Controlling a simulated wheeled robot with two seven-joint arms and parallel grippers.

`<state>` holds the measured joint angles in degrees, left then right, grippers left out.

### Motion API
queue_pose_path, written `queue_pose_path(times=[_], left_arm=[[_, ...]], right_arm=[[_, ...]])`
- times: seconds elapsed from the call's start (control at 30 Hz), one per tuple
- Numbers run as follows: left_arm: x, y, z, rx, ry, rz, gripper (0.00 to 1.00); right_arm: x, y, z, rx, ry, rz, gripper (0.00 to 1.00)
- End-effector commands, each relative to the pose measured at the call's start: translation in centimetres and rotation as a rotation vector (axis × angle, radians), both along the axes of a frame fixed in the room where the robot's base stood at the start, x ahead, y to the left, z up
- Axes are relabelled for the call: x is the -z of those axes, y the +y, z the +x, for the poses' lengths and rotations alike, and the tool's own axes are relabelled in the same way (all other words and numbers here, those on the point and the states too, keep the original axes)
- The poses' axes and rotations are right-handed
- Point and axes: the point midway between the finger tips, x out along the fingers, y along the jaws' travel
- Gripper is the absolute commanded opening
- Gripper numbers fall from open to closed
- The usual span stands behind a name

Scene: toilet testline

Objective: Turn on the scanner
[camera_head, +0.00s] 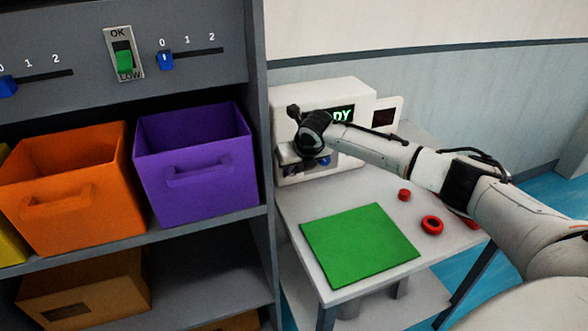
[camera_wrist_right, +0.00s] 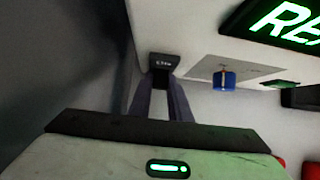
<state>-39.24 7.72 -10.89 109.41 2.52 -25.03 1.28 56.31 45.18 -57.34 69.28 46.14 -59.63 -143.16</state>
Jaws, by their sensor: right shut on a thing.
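The scanner (camera_head: 345,90) is a white box at the back of the small table. Its dark display (camera_head: 342,114) is lit with green letters, partly hidden by my right arm; the letters "RE" show in the right wrist view (camera_wrist_right: 285,20). My right gripper (camera_head: 300,155) is at the scanner's left front. In the wrist view its two dark fingers close on a small black switch (camera_wrist_right: 163,61) with faint lettering on the scanner's front. A blue knob (camera_wrist_right: 224,79) sits to the right of it on a grey plate. My left gripper is not in view.
A green mat (camera_head: 360,245), a red button (camera_head: 404,195) and a red ring (camera_head: 432,225) lie on the table (camera_head: 300,205). A grey shelf with orange (camera_head: 65,195) and purple (camera_head: 195,170) bins stands close on the left. My right arm crosses above the table's right side.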

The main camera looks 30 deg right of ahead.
Motion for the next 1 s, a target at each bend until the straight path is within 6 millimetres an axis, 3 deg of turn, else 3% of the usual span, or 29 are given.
queue_pose_path(times=[0.53,0.57,0.63,1.0], left_arm=[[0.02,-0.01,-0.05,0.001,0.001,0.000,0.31],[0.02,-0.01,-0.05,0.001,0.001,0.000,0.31],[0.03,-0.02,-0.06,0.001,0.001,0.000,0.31],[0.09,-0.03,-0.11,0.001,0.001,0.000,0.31]], right_arm=[[-0.22,-0.07,0.15,0.002,0.018,0.006,0.00],[-0.22,-0.07,0.15,0.002,0.018,0.006,0.22],[-0.22,-0.07,0.14,0.002,0.018,0.006,0.34],[-0.34,-0.04,-0.06,0.002,0.020,0.006,0.36]])
